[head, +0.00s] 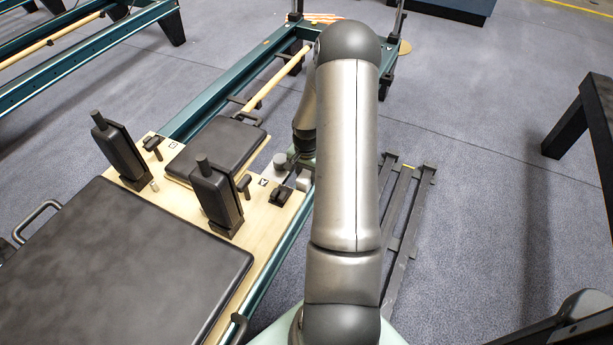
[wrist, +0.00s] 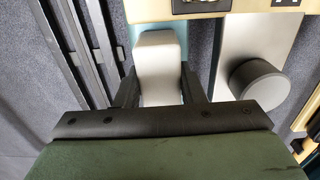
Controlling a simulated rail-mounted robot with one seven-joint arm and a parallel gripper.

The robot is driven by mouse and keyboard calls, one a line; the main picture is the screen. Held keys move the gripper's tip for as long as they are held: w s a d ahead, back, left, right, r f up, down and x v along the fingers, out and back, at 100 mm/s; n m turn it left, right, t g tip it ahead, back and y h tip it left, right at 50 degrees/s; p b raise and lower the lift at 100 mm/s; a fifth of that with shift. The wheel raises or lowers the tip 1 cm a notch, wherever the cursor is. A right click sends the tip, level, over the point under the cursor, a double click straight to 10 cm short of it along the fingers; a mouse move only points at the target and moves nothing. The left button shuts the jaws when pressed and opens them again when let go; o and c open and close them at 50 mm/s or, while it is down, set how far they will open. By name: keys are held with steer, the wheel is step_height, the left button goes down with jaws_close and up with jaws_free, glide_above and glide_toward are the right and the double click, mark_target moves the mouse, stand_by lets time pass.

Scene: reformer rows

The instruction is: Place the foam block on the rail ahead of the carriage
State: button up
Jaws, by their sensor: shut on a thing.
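The pale grey foam block (wrist: 158,58) is between the fingers of my gripper (wrist: 159,88) in the wrist view. The fingers are shut on its two sides. A teal strip of the rail (wrist: 135,42) shows beside the block; whether the block touches the rail cannot be told. The carriage's wooden edge (wrist: 155,9) lies just beyond the block. In the head view, the carriage (head: 262,225) is at left, and a small part of the block (head: 303,184) shows beside my arm, over the teal rail (head: 279,262). My arm hides most of the gripper there.
A dark round knob (wrist: 258,84) on a grey plate stands to the right of the block in the wrist view. Black shoulder rests (head: 215,198) stand on the carriage. A dark slatted frame (head: 404,225) lies on the floor at right. Open floor (head: 480,150) lies farther right.

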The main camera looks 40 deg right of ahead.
mark_target(306, 173)
steer(key=o, duration=1)
steer(key=shift+f, duration=0.1)
steer(key=shift+c, duration=0.2)
step_height(306, 173, up, 12)
steer(key=p, duration=0.4)
steer(key=s+a+r+n, duration=0.3)
steer(key=a+r, duration=0.3)
steer(key=a, duration=0.2)
steer(key=s+a+r+n, duration=0.2)
steer(key=a+r+n, duration=0.1)
steer(key=a+r, duration=0.4)
steer(key=s+a+r+n, duration=0.3)
steer(key=s+a+n, duration=0.4)
steer(key=s+a, duration=0.5)
steer(key=shift+s+a+g, duration=0.15)
steer(key=shift+s+g, duration=0.15)
steer(key=shift+s, duration=0.9)
